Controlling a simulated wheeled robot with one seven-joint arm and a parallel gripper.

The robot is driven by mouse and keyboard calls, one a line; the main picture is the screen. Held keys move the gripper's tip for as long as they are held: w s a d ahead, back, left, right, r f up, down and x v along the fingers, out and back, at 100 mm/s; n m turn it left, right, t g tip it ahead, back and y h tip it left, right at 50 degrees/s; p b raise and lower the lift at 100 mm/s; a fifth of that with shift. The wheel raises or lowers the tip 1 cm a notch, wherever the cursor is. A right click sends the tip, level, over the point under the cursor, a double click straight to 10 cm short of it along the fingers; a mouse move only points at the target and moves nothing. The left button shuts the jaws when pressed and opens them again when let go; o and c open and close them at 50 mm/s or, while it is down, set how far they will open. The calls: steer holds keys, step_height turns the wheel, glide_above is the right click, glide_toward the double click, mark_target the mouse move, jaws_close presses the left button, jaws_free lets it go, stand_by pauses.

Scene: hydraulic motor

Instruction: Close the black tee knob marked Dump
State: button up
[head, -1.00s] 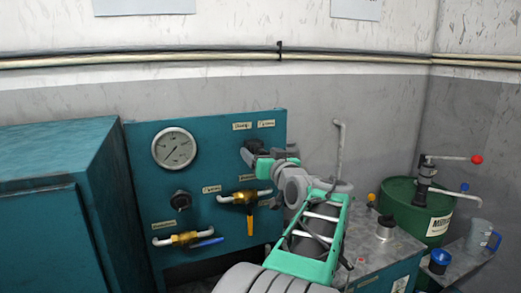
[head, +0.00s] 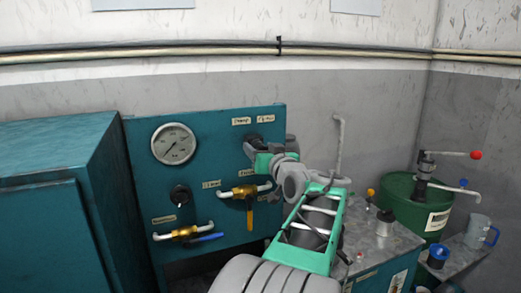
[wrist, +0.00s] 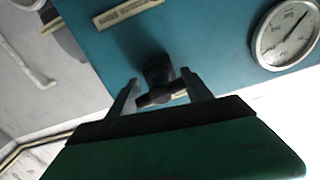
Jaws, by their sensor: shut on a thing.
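A black tee knob (wrist: 158,72) stands out from the teal panel in the wrist view, with its crossbar between my fingers. My gripper (wrist: 160,95) is shut on this crossbar, one finger at each end. In the head view my gripper (head: 252,150) is at the upper right of the panel, and only a dark part of the knob (head: 254,138) shows behind it. A second black knob (head: 180,195) sits lower left on the panel, clear of my gripper. Labels are too blurred to read.
The teal panel (head: 220,130) carries a round gauge (head: 174,144) and two brass valves, one with a yellow handle (head: 250,215), one with a blue handle (head: 206,238). A teal cabinet (head: 50,190) stands at left. A green drum (head: 402,198) and a metal bench top (head: 365,238) are at right.

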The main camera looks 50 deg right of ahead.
steer(key=shift+f+m+b, duration=0.3)
steer(key=shift+b, duration=0.35)
steer(key=shift+m+b, duration=0.3)
steer(key=shift+b, duration=0.2)
steer(key=shift+r+m, duration=0.25)
steer(key=shift+m, duration=0.05)
steer(key=o, duration=1.3)
steer(key=shift+s, duration=0.1)
